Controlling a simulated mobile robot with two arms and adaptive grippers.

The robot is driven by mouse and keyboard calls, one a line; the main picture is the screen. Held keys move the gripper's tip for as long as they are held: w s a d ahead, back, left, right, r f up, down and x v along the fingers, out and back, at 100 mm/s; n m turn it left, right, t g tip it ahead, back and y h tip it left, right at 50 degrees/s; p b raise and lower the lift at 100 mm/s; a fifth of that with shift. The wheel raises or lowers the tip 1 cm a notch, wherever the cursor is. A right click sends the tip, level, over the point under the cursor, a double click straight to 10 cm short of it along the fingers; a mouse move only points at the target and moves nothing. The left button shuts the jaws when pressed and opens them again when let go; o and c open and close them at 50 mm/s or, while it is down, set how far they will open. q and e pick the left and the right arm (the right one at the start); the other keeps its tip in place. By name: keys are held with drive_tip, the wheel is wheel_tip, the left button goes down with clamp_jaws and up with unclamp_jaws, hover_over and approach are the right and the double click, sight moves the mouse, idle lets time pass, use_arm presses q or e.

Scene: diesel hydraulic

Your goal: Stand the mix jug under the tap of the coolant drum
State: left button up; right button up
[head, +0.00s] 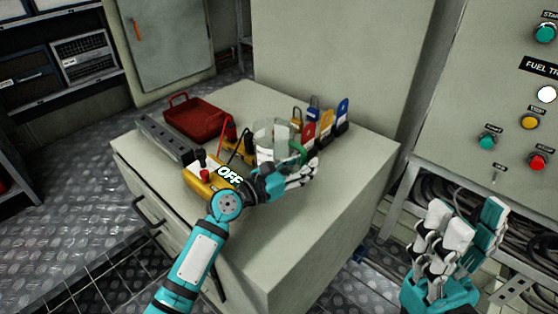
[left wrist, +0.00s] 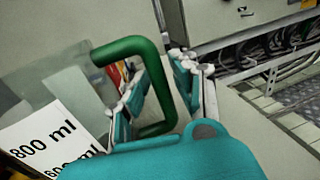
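The mix jug (head: 272,135) is clear, with a green handle, and stands upright on the cabinet top. In the left wrist view its white scale label (left wrist: 42,138) reads 800 ml. My left gripper (head: 302,174) is at the jug's handle side. In the left wrist view its fingers lie either side of the green handle (left wrist: 128,46), one inside the loop and one outside, with a gap between them. My right gripper (head: 468,222) is open and empty in front of the control panel. The coolant drum and its tap are not in view.
The grey cabinet (head: 290,232) also carries a red tray-like box (head: 197,118), a yellow meter reading OFF (head: 205,179), a grey bar-shaped box (head: 163,140) and several coloured padlocks (head: 325,127) close behind the jug. The control panel (head: 470,90) stands right. The cabinet's front right top is clear.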

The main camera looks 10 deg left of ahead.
use_arm(q)
drive_tip(key=shift+c, duration=0.3)
clamp_jaws()
drive_tip(key=shift+r, duration=0.15)
